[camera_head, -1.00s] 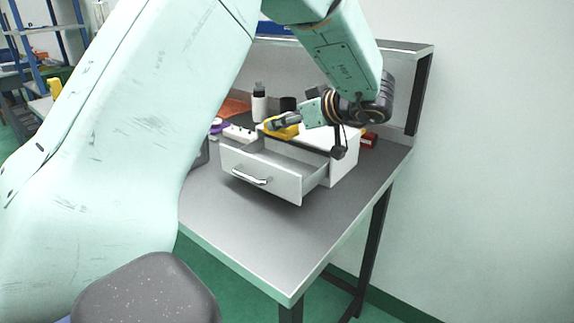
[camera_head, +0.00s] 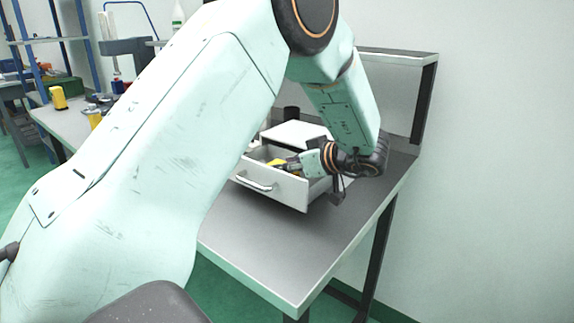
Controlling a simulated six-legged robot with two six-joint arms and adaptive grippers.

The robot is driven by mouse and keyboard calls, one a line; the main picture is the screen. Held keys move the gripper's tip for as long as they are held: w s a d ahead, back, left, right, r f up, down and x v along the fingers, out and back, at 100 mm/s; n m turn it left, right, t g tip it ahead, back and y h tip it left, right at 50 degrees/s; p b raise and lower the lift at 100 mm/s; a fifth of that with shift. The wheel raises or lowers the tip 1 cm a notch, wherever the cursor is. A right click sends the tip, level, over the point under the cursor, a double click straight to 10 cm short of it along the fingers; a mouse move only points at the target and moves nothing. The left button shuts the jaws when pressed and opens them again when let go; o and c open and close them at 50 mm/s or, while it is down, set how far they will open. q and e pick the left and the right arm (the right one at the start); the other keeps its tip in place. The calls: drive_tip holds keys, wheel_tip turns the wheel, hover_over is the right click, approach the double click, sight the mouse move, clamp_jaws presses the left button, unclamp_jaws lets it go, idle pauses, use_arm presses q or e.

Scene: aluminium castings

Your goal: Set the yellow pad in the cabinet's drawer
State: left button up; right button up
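The white cabinet (camera_head: 296,134) stands on the grey workbench with its drawer (camera_head: 272,186) pulled open toward the front. The yellow pad (camera_head: 276,162) shows as a small patch at the drawer's opening, mostly hidden by my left gripper and the drawer walls. My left gripper (camera_head: 284,164) reaches in from the right side, low over the open drawer, with its fingertips at the pad. The fingers are small and partly covered, so whether they still grip the pad is not clear. My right gripper is not in view.
The workbench top (camera_head: 285,245) is clear in front of the drawer. My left arm covers much of the left and middle. Another table with yellow items (camera_head: 58,97) stands at the far left.

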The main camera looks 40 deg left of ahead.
use_arm(q)
drive_tip(key=shift+o, duration=0.8)
drive_tip(key=shift+d+r, duration=0.15)
drive_tip(key=shift+d, duration=0.05)
drive_tip(key=shift+a, duration=0.25)
drive_tip(key=p+v, duration=0.3)
drive_tip(key=v, duration=0.9)
drive_tip(key=shift+d, duration=0.15)
